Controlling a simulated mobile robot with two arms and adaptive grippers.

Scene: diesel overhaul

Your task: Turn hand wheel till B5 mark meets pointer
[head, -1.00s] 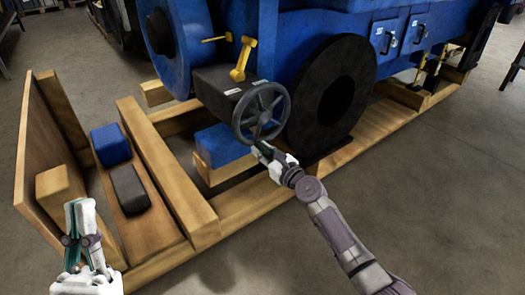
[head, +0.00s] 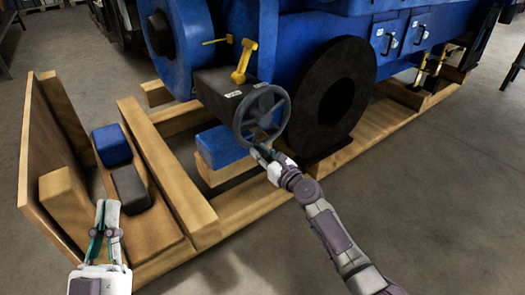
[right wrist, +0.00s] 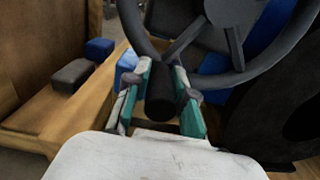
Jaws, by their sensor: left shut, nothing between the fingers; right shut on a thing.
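The grey hand wheel (head: 264,112) is on the dark gearbox at the front of the blue engine. My right gripper (head: 256,150) is at the wheel's lower rim, shut on its dark crank handle. In the right wrist view the handle (right wrist: 160,95) lies between the two fingers (right wrist: 165,90), with the wheel's rim and spokes (right wrist: 236,48) just beyond. My left gripper (head: 108,206) is shut and empty at lower left, away from the wheel. I cannot make out a B5 mark or a pointer; small white labels (head: 233,94) on the gearbox are unreadable.
A black disc (head: 323,140) with a hole stands right of the wheel. A yellow lever (head: 242,62) rises above the gearbox. The wooden skid (head: 170,175) surrounds the engine base. A blue block (head: 112,146) and a dark block (head: 131,188) lie on it at left.

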